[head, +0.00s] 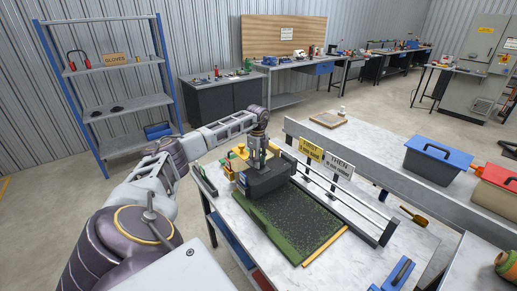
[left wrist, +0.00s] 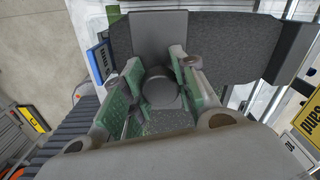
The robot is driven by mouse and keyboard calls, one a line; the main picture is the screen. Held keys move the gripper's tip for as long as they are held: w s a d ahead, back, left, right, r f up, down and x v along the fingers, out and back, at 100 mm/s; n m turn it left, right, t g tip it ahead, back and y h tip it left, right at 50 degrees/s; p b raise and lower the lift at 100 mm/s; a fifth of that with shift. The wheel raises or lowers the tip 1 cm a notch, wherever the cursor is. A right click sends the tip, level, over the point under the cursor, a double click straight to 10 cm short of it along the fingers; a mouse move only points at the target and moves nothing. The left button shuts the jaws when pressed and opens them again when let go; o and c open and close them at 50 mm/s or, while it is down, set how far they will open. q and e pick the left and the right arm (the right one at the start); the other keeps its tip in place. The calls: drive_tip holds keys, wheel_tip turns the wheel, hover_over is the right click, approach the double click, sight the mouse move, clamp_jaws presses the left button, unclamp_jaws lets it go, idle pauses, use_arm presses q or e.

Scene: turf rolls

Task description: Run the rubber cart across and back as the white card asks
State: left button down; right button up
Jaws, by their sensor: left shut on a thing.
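The dark grey cart (head: 272,184) sits at the far left end of the turf (head: 298,246). My left gripper (head: 258,158) is above it, shut on its round handle; in the left wrist view the green finger pads close around the dark handle (left wrist: 160,92). The turf is covered with dark specks, with a greener strip along its left side. The white card (head: 340,166) reads "THEN"; its smaller line is too small to read. It stands beside the yellow card (head: 311,150), headed "FIRST"; "sand" shows on yellow in the left wrist view (left wrist: 308,120). My right gripper is out of view.
Rails (head: 350,205) run along the turf's right side. A yellow strip (head: 326,246) edges its near right side. A blue-lidded bin (head: 437,163) and a red-lidded bin (head: 497,188) stand on the bench behind. A blue item (head: 398,275) lies at the near right.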

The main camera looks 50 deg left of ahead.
use_arm(q)
drive_tip(key=shift+a+r, duration=0.15)
drive_tip(key=shift+a, duration=0.15)
drive_tip(key=c, duration=1.4)
unclamp_jaws()
drive_tip(key=shift+c, duration=0.2)
drive_tip(key=o, duration=0.3)
drive_tip(key=shift+o, duration=0.2)
drive_tip(key=shift+d, duration=0.1)
wheel_tip(320, 180, up, 12)
